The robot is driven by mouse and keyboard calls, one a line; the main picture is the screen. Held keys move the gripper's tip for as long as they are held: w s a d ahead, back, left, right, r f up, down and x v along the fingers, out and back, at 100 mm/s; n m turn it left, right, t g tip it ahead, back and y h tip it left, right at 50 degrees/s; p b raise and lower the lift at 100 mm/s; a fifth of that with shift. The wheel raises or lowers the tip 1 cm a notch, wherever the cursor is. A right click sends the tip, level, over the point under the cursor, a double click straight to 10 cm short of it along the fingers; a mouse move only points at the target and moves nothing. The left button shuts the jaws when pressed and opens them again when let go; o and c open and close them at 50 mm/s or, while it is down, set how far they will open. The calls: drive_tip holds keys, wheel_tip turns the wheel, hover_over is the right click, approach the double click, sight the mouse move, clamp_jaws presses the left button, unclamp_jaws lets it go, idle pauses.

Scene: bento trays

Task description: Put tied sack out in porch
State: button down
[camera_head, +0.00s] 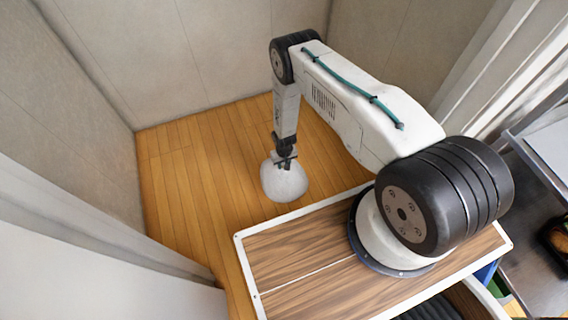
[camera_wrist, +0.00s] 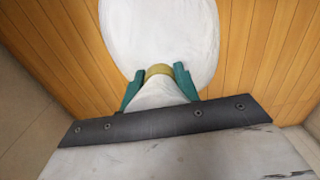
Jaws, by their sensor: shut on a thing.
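The tied sack (camera_head: 284,183) is white and rounded, hanging below my gripper (camera_head: 285,158) in the head view. In the wrist view the sack (camera_wrist: 160,35) fills the upper middle, with a yellow tie (camera_wrist: 159,70) around its neck. My gripper's green fingers (camera_wrist: 158,85) are shut on the neck, one on each side of it. The sack is over the wooden floor (camera_head: 185,190) of a walled nook. I cannot tell whether its underside touches the floor.
Plain beige walls (camera_head: 190,50) enclose the nook at the back and left. A white door frame or panel (camera_head: 90,250) stands at lower left. A metal counter (camera_head: 535,180) with a dark food tray (camera_head: 556,240) is at right. Floor left of the sack is clear.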

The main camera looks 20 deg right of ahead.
drive_tip(key=c, duration=1)
unclamp_jaws()
drive_tip(key=shift+f, duration=0.1)
drive_tip(key=shift+c, duration=0.2)
